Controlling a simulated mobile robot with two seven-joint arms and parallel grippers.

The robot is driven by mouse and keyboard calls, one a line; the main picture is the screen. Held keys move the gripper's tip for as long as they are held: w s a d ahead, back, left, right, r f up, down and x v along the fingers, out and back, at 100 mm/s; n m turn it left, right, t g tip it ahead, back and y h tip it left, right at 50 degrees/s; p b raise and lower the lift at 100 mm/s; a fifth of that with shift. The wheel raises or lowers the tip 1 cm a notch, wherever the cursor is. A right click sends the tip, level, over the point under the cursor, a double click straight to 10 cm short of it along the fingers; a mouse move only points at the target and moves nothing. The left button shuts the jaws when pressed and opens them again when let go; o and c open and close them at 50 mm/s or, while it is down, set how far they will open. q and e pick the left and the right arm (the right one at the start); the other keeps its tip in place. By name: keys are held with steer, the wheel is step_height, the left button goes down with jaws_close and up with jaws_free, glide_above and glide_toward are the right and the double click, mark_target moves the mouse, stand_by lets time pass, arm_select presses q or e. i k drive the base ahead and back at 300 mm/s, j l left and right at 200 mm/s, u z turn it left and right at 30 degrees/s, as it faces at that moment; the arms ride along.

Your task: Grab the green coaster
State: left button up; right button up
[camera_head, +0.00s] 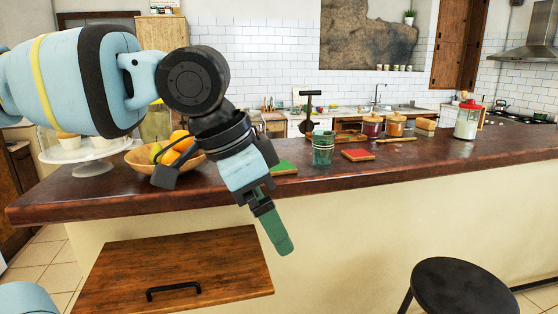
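The green coaster (286,168) lies flat on the dark wooden counter, just left of a green cup. Its left part is hidden behind my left gripper. My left gripper (272,226) hangs in front of the counter's front edge, pointing down and slightly right, with a dark green finger-like end below the edge. I cannot tell whether its fingers are open or shut, or whether it holds anything. It appears nearer to me than the coaster. My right gripper is not in view.
The green cup (322,148) and a red coaster (358,155) stand right of the green coaster. A fruit bowl (140,160) and cake stand (92,167) are at left. A wooden panel with a black handle (173,289) juts below the counter (440,158). A black stool (463,287) stands front right.

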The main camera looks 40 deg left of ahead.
mark_target(285, 167)
steer(key=i+j, duration=1.1)
